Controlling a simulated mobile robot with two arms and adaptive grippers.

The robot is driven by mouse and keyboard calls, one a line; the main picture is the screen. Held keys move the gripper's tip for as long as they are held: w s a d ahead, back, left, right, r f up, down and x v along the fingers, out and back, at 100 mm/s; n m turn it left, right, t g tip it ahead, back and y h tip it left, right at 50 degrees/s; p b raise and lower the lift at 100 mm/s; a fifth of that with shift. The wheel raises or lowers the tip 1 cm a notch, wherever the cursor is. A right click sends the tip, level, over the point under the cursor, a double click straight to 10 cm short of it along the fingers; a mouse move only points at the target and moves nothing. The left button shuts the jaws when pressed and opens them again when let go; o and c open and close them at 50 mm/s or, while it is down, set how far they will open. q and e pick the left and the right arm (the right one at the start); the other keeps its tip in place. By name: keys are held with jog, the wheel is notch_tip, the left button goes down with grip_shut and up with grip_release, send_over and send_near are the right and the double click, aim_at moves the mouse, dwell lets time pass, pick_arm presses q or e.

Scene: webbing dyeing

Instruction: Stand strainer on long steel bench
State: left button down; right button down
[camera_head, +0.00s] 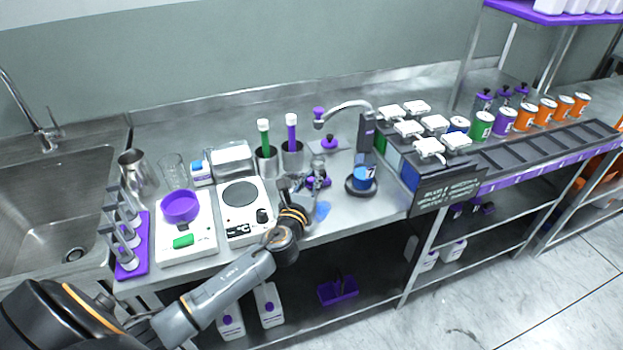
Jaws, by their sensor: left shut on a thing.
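The long steel bench (340,222) runs across the view along the wall. My left gripper (308,184) reaches in from the lower left, over the middle of the bench near its front. It is shut on a small metallic thing with purple parts (319,180), which looks like the strainer. The gripper's fingers hide part of it. I cannot tell whether it touches the bench top. A small blue patch (322,210) shows just below the gripper. My right gripper is not in view.
Left of the gripper are a hotplate (240,193), a scale with a purple bowl (180,206), and a sink (60,205). To the right stand a lamp-like device with a blue cup (363,178) and a rack of white-capped containers (408,129).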

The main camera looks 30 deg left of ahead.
pick_arm(q)
jog(key=shift+f, duration=0.55)
jog(key=shift+b, duration=0.3)
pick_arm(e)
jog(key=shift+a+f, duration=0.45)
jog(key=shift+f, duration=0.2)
pick_arm(q)
jog(key=shift+f, duration=0.1)
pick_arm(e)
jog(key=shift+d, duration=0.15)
pick_arm(q)
jog(key=shift+f, duration=0.3)
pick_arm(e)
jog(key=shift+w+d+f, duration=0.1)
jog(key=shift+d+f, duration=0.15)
pick_arm(q)
jog(key=shift+b, duration=0.35)
